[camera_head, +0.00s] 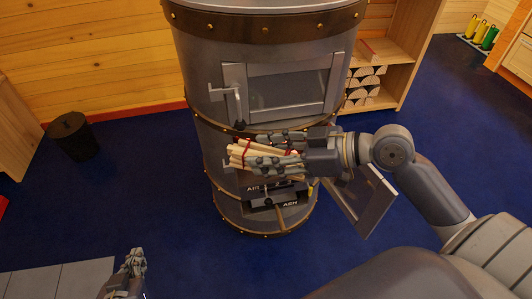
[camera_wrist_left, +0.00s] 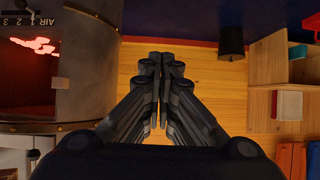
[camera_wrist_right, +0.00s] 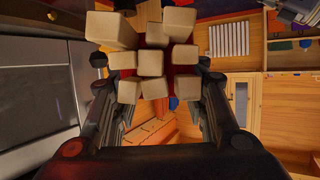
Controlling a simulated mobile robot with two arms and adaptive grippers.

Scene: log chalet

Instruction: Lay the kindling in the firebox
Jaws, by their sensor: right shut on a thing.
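My right gripper (camera_head: 258,152) is shut on the kindling (camera_head: 238,156), a bundle of pale sticks with red bands. It holds the bundle roughly level in front of the stove (camera_head: 205,100), and the square stick ends face the right wrist view (camera_wrist_right: 150,62). In the head view, the arm and bundle hide most of the firebox opening; I cannot tell whether the bundle touches the stove. In the left wrist view, glowing red embers (camera_wrist_left: 38,45) show inside the firebox. My left gripper (camera_head: 135,258) is empty, low at the left, with its fingers together.
A lower stove door (camera_head: 372,205) hangs open at the right, below my right arm. The upper glazed door (camera_head: 285,88) looks shut. An ash drawer (camera_head: 280,198) is underneath. A black bin (camera_head: 72,138) stands at the left. Shelves with logs (camera_head: 365,85) stand behind. Blue floor is clear at the left.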

